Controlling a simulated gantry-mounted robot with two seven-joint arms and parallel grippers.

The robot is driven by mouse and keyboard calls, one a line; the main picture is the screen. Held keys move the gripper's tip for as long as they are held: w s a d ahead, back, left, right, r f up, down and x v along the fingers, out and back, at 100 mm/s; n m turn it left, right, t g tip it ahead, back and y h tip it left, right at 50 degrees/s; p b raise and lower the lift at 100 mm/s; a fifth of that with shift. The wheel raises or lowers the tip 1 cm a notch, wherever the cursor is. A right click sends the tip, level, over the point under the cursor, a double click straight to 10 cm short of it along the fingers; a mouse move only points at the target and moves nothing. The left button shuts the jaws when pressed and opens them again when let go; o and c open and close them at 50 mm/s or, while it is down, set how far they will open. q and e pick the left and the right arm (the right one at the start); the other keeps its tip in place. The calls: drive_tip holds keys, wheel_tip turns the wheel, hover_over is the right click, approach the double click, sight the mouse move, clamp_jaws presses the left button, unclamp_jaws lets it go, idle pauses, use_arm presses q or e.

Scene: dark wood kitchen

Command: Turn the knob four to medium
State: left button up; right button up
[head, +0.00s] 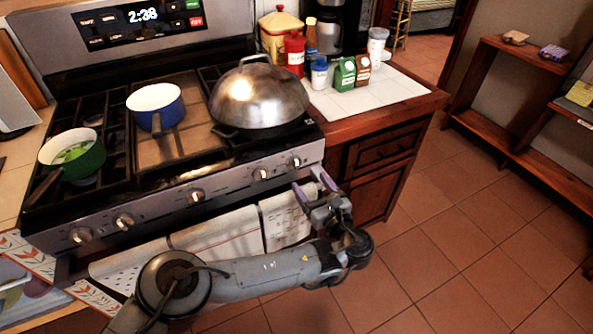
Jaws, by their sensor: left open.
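The stove's front panel (225,184) carries a row of several round silver knobs. Counting from the left, knob four (261,174) sits right of centre, with another knob (295,162) to its right near the panel's end. Its pointer setting is too small to read. My left gripper (309,183) is open and empty, with purple-tipped fingers pointing up toward the panel. It is below and to the right of knob four, just under the rightmost knob, apart from knob four. My right gripper is out of view.
A blue pot (155,107), a green pot (88,158) and a large domed lid (258,97) are on the stove top. Towels (285,218) hang below the panel. Jars and cartons stand on the right counter (372,100). The tiled floor at right is clear.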

sight(297, 164)
use_arm(q)
drive_tip(key=b+x, duration=0.3)
drive_tip(key=x, duration=0.5)
drive_tip(key=shift+w, duration=0.15)
drive_tip(key=shift+c, duration=0.4)
drive_tip(key=c, duration=1)
